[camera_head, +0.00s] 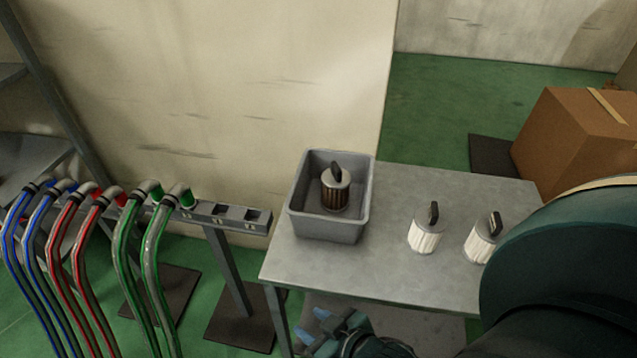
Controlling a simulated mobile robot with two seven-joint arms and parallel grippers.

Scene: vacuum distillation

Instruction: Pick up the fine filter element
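Two white pleated filter elements with black top handles stand upright on the grey metal table: the left white filter (426,232) and the right white filter (482,240). A dark brown filter with a metal cap (335,190) stands inside the grey bin (330,228). No label shows which one is the fine filter element. My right gripper (314,326) is low at the bottom of the picture, below the table's front edge and apart from all the filters. Its two blue fingertips are spread with nothing between them. My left gripper is out of view.
The grey table (385,268) has bare top between the bin and the white filters. A rack with blue, red and green hoses (120,250) stands at left. A cardboard box (575,140) is at back right. My large teal arm link covers the lower right.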

